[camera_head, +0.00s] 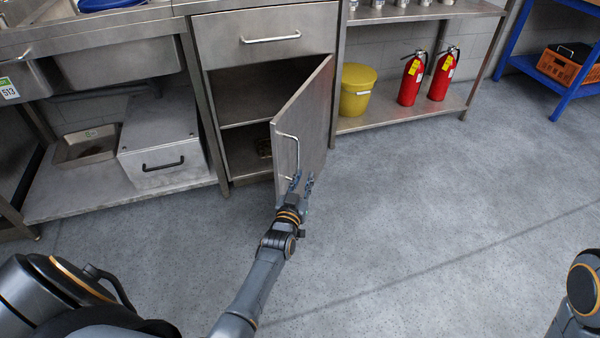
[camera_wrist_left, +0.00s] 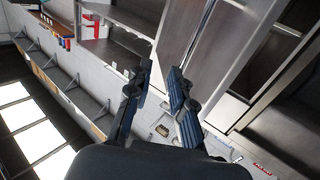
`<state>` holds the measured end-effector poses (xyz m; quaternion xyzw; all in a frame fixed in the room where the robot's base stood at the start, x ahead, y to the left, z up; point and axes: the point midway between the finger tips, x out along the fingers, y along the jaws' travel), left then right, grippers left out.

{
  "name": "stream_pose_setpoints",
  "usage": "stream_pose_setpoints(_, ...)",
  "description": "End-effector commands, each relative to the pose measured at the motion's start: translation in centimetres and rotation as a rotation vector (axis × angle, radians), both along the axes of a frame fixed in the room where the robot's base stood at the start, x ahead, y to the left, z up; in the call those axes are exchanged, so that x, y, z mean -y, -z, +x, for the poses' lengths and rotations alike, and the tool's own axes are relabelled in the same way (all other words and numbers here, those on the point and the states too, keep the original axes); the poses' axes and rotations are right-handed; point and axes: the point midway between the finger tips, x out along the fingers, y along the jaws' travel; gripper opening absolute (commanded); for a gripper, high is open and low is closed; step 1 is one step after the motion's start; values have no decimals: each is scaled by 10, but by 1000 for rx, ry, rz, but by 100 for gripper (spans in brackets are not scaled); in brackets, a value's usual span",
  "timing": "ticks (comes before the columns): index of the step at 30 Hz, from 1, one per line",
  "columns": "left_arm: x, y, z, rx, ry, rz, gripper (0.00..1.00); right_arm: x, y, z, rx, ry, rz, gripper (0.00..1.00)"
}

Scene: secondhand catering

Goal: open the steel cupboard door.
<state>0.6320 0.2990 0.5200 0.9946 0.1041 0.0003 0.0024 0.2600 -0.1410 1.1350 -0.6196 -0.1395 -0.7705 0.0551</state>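The steel cupboard door (camera_head: 312,118) stands swung well out from its cupboard (camera_head: 238,98), hinged on the right, so the dark shelved inside shows. Its bar handle (camera_head: 297,152) is on the face turned left. My left gripper (camera_head: 303,180) is at the lower part of the door, close to the handle's lower end. Its two fingers are apart, and in the left wrist view the gripper (camera_wrist_left: 160,92) shows no object clearly held between them. Whether a finger touches the door or handle I cannot tell. My right gripper is out of view.
A closed drawer (camera_head: 268,38) sits above the opening. A steel box (camera_head: 160,150) and tray (camera_head: 88,148) are on the left low shelf. A yellow bucket (camera_head: 356,90) and red extinguishers (camera_head: 411,80) stand on the right shelf. The grey floor (camera_head: 430,210) is clear.

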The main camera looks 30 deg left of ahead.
Motion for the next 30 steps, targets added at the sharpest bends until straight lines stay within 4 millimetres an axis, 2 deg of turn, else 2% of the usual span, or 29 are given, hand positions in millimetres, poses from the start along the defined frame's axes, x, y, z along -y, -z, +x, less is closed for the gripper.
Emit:
stream_pose_setpoints(18, 35, -1, -24, 0, 0, 0, 22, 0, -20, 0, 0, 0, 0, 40)
stream_pose_setpoints(30, 38, 0, -27, 1, 0, 1, 22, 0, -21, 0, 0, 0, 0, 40)
